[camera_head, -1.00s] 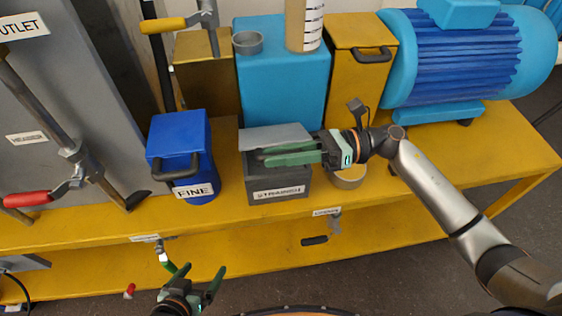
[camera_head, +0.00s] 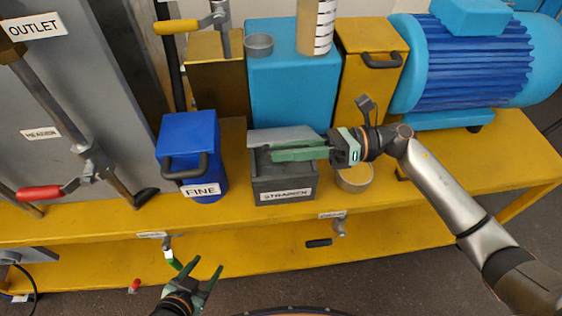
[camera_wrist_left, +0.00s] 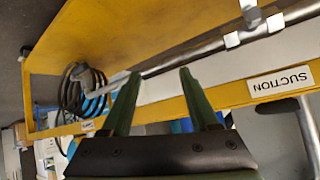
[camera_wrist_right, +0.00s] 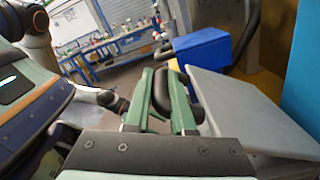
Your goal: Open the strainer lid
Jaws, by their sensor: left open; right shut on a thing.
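The strainer box (camera_head: 284,190) is grey with a STRAINER label and stands on the yellow bench. Its grey lid (camera_head: 285,137) is tilted up at the back, and part of the dark inside shows. My right gripper (camera_head: 275,154) reaches in from the right across the lid's front side. In the right wrist view its fingers (camera_wrist_right: 172,98) are shut on a dark handle (camera_wrist_right: 178,88) beside the grey lid plate (camera_wrist_right: 245,110). My left gripper (camera_head: 208,274) is open and empty below the bench front; it also shows in the left wrist view (camera_wrist_left: 157,90).
A blue FINE box (camera_head: 190,150) with a dark handle stands left of the strainer. A round metal cup (camera_head: 355,180) sits to its right. A tall blue block (camera_head: 293,95) and a yellow box (camera_head: 370,70) stand behind. A red-handled valve (camera_head: 40,193) is at the left.

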